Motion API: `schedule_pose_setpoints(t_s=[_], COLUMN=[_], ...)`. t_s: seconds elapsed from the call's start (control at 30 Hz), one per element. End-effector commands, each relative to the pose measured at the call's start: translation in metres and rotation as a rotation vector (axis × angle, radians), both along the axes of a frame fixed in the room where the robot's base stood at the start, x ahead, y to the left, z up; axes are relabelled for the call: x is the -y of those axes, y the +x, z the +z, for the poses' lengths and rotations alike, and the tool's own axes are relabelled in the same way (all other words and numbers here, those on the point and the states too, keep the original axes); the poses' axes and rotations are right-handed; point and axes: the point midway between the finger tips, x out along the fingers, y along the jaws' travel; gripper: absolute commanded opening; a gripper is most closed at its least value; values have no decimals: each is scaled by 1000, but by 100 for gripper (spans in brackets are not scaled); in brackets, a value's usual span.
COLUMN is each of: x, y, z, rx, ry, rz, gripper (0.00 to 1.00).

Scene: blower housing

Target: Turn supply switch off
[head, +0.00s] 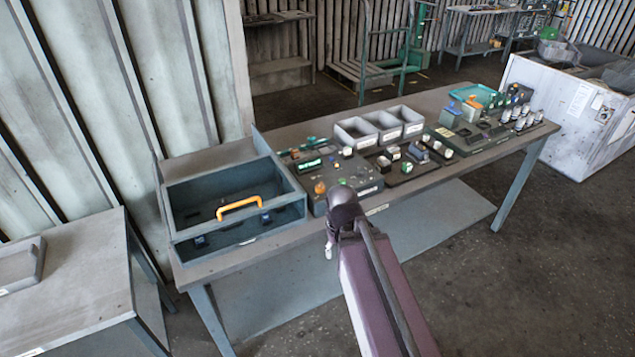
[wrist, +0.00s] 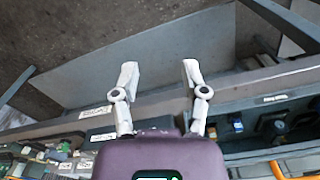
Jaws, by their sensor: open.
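My gripper (wrist: 160,74) is open and empty in the wrist view, its two pale fingers apart over the bench's front edge and the lower shelf. In the head view my gripper (head: 328,251) hangs in front of the bench, mostly hidden by my arm. An open grey-blue housing (head: 182,236) with an orange handle (head: 238,204) stands at the bench's left end. Small dark and blue switch-like parts (head: 265,217) sit inside it; they also show in the wrist view (wrist: 236,124), right of the fingers. I cannot tell which part is the supply switch. My gripper touches none of them.
A dark control board (head: 350,185) with small parts lies right of the housing. Grey bins (head: 382,128) stand behind. More components (head: 485,128) fill the bench's right end. A side table (head: 70,285) stands at left. The floor at right front is clear.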

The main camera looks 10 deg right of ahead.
Motion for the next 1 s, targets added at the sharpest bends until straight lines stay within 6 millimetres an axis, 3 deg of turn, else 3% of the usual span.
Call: schedule_pose_setpoints(t_s=[0.17, 0.23, 0.47, 0.67, 1.0], x=[0, 0, 0, 3, 4], y=[0, 1, 20, 69, 189], z=[0, 0, 10, 33, 85], rx=[0, 0, 0, 0, 0], ry=[0, 0, 0, 0, 1], rz=[0, -1, -24, -98, -284], gripper=[60, 81, 81, 81, 81])
